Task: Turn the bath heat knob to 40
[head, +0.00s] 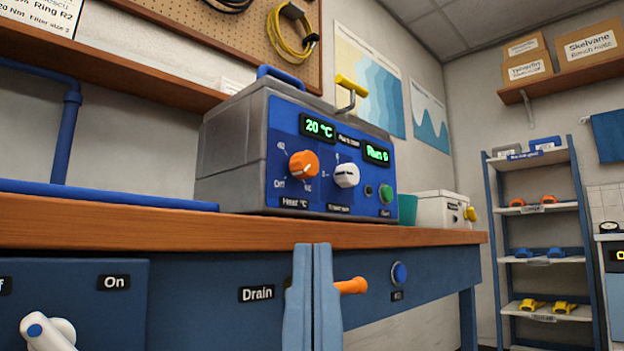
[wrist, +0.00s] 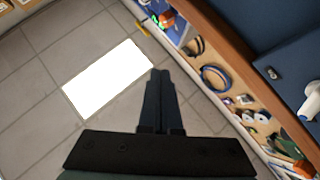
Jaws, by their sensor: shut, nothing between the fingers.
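The bath (head: 228,150) is a grey box with a blue front panel, standing on the wooden bench. Its orange heat knob (head: 303,165) sits at the panel's left, above a "Heat °C" label. Small scale marks surround the knob; its exact setting is hard to read. The green display (head: 319,128) above reads 20 °C. My gripper (head: 312,249) is shut and empty, pointing up in front of the bench's blue front, below the bath and apart from the knob. In the wrist view, the shut fingers (wrist: 160,74) hang over the floor.
A white knob (head: 346,175), a "Run 0" display (head: 376,154) and a green button (head: 386,194) are to the right of the heat knob. The wooden bench edge (head: 130,234) lies between my gripper and the bath. An orange drain handle (head: 351,286) is just right of my fingers.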

